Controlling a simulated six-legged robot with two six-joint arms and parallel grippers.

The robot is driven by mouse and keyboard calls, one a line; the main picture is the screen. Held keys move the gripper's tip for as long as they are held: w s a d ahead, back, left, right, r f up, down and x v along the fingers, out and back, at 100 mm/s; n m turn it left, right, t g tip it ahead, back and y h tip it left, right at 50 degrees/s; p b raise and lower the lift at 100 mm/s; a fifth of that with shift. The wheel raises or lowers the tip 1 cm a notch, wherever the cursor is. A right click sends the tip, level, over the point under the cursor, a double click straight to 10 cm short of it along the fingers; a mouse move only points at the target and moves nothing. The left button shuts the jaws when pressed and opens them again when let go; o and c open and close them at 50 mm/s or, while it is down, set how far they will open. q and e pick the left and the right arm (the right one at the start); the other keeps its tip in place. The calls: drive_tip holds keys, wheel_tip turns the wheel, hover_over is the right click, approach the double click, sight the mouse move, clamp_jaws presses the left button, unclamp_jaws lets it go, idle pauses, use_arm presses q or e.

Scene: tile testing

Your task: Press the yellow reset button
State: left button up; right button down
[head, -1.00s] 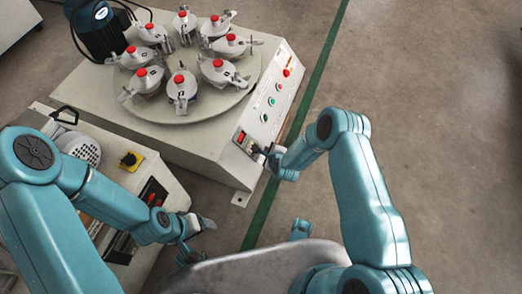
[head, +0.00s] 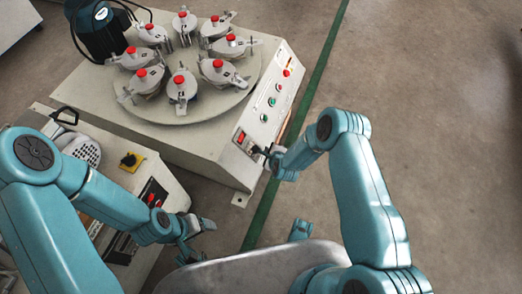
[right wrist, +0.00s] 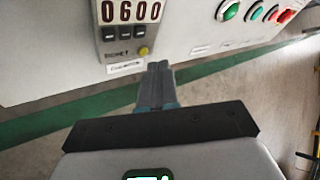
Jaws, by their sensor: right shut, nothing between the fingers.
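The yellow reset button (right wrist: 143,50) is small and round. In the right wrist view it sits at the lower right of the counter panel, below a display reading 0600 (right wrist: 131,11). My right gripper (right wrist: 158,66) is shut and empty. Its fingertips appear just below and right of the button in that view; I cannot tell whether they touch the panel. In the head view my right gripper (head: 258,151) is at the near end of the machine's control panel (head: 268,105) and hides the button there. My left gripper (head: 197,240) looks open and empty, beside the lower left machine.
The machine carries a round turntable (head: 195,118) with several red-knobbed holders. Green and red buttons (right wrist: 231,11) line the panel to the right of the counter. A second machine (head: 168,178) with a yellow-plated switch (head: 131,161) stands at left. The floor at right is clear.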

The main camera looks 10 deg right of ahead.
idle(0.7)
drive_tip(key=shift+w+a+f+b, duration=0.2)
drive_tip(key=shift+a+f+b, duration=0.1)
drive_tip(key=shift+b, duration=0.15)
drive_tip(key=shift+w+a+f+b, duration=0.1)
drive_tip(key=shift+a+f+b, duration=0.05)
drive_tip(key=shift+b, duration=0.15)
idle(0.3)
idle(0.4)
drive_tip(key=shift+s+d+r+p, duration=0.3)
drive_tip(key=shift+d+r+p, duration=0.15)
drive_tip(key=s+d+r+p, duration=0.2)
drive_tip(key=d+r+p, duration=0.1)
drive_tip(key=shift+s+d+r, duration=0.1)
idle(0.5)
